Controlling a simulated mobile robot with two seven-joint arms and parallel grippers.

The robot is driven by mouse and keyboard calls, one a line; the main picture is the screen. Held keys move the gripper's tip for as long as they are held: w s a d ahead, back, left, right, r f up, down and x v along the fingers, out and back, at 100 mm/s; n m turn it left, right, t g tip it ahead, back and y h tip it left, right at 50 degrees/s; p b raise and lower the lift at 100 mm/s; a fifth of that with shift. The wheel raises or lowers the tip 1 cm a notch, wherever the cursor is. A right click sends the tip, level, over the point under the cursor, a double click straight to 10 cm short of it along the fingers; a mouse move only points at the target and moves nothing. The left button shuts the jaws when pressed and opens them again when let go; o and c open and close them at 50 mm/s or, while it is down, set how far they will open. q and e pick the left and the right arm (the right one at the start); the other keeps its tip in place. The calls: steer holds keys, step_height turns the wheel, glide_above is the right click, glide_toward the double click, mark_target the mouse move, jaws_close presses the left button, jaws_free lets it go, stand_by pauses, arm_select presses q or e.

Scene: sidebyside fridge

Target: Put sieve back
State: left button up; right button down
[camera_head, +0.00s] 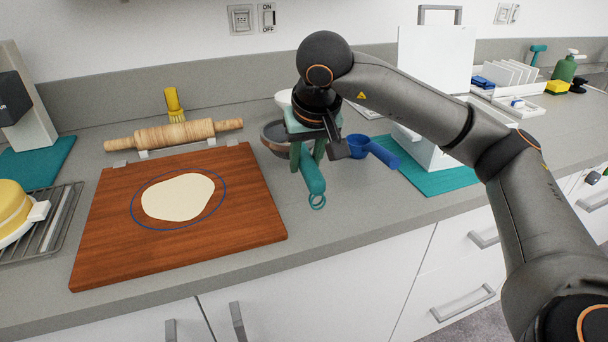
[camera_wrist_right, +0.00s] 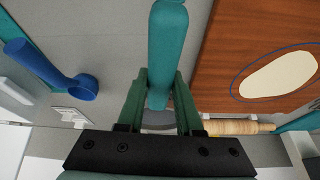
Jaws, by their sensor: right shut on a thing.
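The sieve has a teal handle with a ring at its end (camera_head: 312,178) and a grey round head (camera_head: 273,136). My right gripper (camera_head: 308,152) is shut on the handle, over the counter just right of the wooden board. The ring end points toward the front edge of the counter, and the head is behind and left of the fingers. In the right wrist view, the teal handle (camera_wrist_right: 167,45) runs between the two green fingers (camera_wrist_right: 160,95). The head is mostly hidden there. Whether the head touches the counter is unclear. My left gripper is not in view.
A wooden board (camera_head: 250,210) with flat dough (camera_head: 178,197) lies to the left. A rolling pin (camera_head: 175,134) and yellow brush (camera_head: 173,105) are behind it. A blue scoop (camera_head: 372,150) is to the right, beside a teal mat (camera_head: 445,180) and a white box (camera_head: 435,75).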

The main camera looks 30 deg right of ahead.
steer(key=shift+s+x, duration=0.15)
steer(key=shift+x, duration=0.8)
steer(key=shift+s+x, duration=0.1)
steer(key=shift+x, duration=0.8)
steer(key=shift+a+f, duration=0.1)
steer(key=shift+f+b, duration=0.3)
steer(key=c, duration=0.6)
jaws_free()
steer(key=shift+r, duration=0.1)
steer(key=v, duration=0.4)
steer(key=p+v, duration=0.1)
steer(key=v, duration=0.3)
steer(key=p+v, duration=0.1)
steer(key=v, duration=0.3)
steer(key=shift+w+a, duration=0.15)
steer(key=shift+a, duration=0.25)
steer(key=shift+r, duration=0.25)
steer(key=shift+s, duration=0.2)
